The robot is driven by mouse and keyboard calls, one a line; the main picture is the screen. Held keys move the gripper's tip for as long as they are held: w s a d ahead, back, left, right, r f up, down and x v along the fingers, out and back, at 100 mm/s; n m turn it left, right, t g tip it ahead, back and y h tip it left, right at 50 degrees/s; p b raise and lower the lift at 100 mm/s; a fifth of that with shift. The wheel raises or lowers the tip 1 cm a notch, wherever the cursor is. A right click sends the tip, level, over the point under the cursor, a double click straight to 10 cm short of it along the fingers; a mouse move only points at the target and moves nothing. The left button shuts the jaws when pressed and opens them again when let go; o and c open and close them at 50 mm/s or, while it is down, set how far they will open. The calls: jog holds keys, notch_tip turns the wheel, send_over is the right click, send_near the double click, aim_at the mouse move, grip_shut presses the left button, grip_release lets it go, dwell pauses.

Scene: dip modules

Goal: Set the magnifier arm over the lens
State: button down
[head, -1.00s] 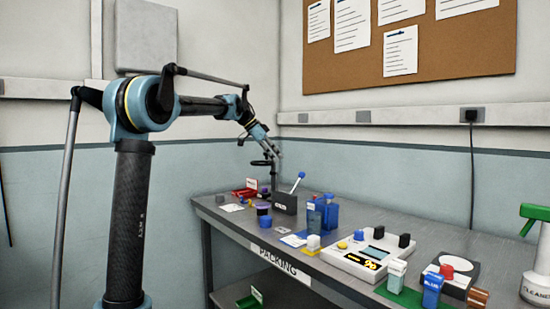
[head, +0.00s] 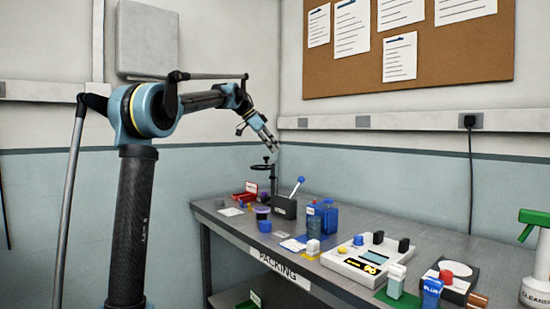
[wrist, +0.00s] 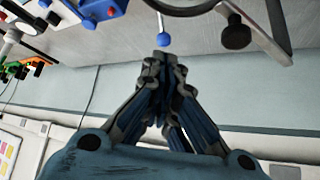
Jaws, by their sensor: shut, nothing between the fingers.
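The magnifier arm (head: 262,167) is a dark ring on a thin upright post at the far left end of the bench. In the wrist view its dark curved arm and round knob (wrist: 236,36) show at the upper right, cut off by the frame edge. My gripper (head: 275,149) is shut and empty, above the magnifier post and apart from it. In the wrist view my gripper's fingertips (wrist: 163,62) meet close together, with nothing between them. I cannot make out which thing is the lens; it is hidden or too small.
A dark box with a blue-knobbed lever (head: 300,180) stands right of the post. A red open box (head: 245,196), blue containers (head: 322,217) and a white control panel (head: 362,258) crowd the bench (head: 225,215). The wall is close behind.

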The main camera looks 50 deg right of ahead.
jog(key=shift+v, duration=1.25)
jog(key=shift+w, duration=0.1)
jog(key=w+a+f+n+t, duration=0.2)
jog(key=w+a+f+n, duration=0.25)
jog(key=a, duration=0.75)
jog(key=w+a+f+n+t+y, duration=0.1)
jog(key=w+a+f+n, duration=0.3)
jog(key=a, duration=0.8)
jog(key=w+a+f+n+t, duration=0.25)
jog(key=a+f, duration=0.35)
jog(key=a, duration=0.5)
jog(key=s+a+f+n+t+y, duration=0.15)
jog(key=a+f+n, duration=0.25)
jog(key=a+f, duration=0.45)
jog(key=s+a+f+n+y, duration=0.1)
jog(key=s+a+f+n, duration=0.4)
jog(key=a, duration=0.6)
jog(key=s+a+f+n+y, duration=0.1)
jog(key=s+a+f+n, duration=0.2)
jog(key=a+f, duration=0.3)
jog(key=s+a+f+n+y, duration=0.1)
jog(key=s+a+f+n, duration=0.2)
jog(key=f, duration=0.8)
jog(key=s+a, duration=0.2)
jog(key=a, duration=0.2)
jog(key=shift+s+f+n, duration=0.15)
jog(key=shift+n, duration=0.15)
